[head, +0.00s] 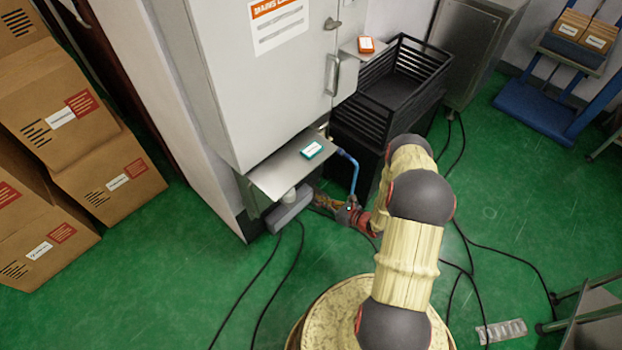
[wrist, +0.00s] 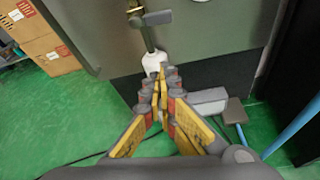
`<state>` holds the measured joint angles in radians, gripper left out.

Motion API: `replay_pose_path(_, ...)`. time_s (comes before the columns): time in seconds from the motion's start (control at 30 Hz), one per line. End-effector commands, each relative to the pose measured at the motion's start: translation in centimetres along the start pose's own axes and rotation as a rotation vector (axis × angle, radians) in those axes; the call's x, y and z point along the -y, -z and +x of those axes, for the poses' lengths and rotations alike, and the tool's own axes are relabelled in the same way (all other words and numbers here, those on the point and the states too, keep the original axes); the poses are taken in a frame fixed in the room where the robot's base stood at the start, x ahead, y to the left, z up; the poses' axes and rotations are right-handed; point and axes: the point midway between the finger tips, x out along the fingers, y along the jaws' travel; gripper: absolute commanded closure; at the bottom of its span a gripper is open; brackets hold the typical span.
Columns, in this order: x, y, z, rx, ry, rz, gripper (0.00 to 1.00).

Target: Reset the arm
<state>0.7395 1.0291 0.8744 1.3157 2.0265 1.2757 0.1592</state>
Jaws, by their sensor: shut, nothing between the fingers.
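My arm reaches forward from the bottom of the head view toward the base of a white cabinet (head: 262,85). My gripper (head: 320,197) is low, beside the right edge of a metal shelf on the cabinet, and partly hidden by the wrist. In the wrist view my gripper (wrist: 161,72) has its yellow and grey fingers closed together, with nothing between them. The fingertips are in front of a white nozzle (wrist: 153,60) under a grey-handled valve (wrist: 150,18). I cannot tell whether they touch it.
A teal box (head: 312,150) lies on the metal shelf (head: 280,178); an orange one (head: 366,44) is on a small shelf above. A black crate (head: 436,72) stands right of the cabinet. A blue hose (head: 355,178) hangs near my gripper. Cartons (head: 108,180) stand left. Cables cross the green floor.

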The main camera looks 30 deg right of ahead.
Motion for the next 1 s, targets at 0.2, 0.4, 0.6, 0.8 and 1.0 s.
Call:
replay_pose_path(0.2,0.0,0.0,0.0,0.0,0.0,-0.002,1.0)
replay_pose_path(0.4,-3.2,2.0,-0.5,-0.063,-0.097,-0.045,1.0)
replay_pose_path(0.6,-10.7,3.5,-3.2,-0.159,-0.341,-0.127,1.0)
replay_pose_path(0.8,-15.6,-1.0,-7.0,-0.226,-0.611,-0.349,1.0)
replay_pose_path(1.0,-19.2,-7.0,-11.5,-0.291,-0.866,-0.645,1.0)
